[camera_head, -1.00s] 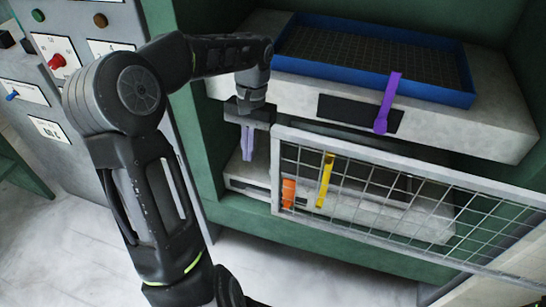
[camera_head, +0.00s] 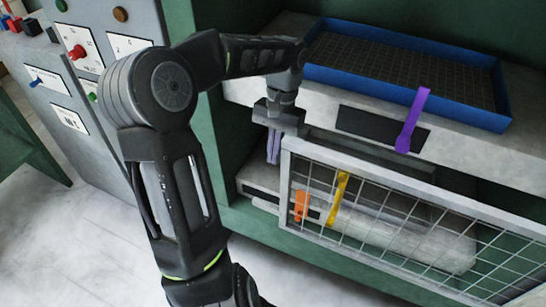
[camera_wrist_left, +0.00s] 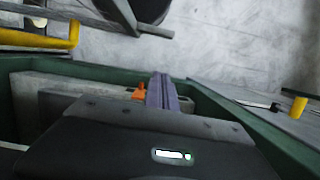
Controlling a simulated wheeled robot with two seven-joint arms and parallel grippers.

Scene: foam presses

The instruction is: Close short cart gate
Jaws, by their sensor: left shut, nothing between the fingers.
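The gate (camera_head: 400,205) is a light grey framed wire-mesh panel in front of the green press, reaching from mid-picture to the lower right in the head view. My left gripper (camera_head: 273,158) is shut and empty, fingers pointing down, just left of the gate's left end post. Its purple-grey fingers (camera_wrist_left: 162,93) also show in the left wrist view. I cannot tell whether they touch the post. My right gripper is out of view.
A blue tray (camera_head: 400,75) with a dark mesh bottom lies on the upper press plate, with a purple handle (camera_head: 411,120) in front. An orange part (camera_head: 301,206) sits behind the mesh. A control panel (camera_head: 85,60) stands at the left. The floor is clear at lower left.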

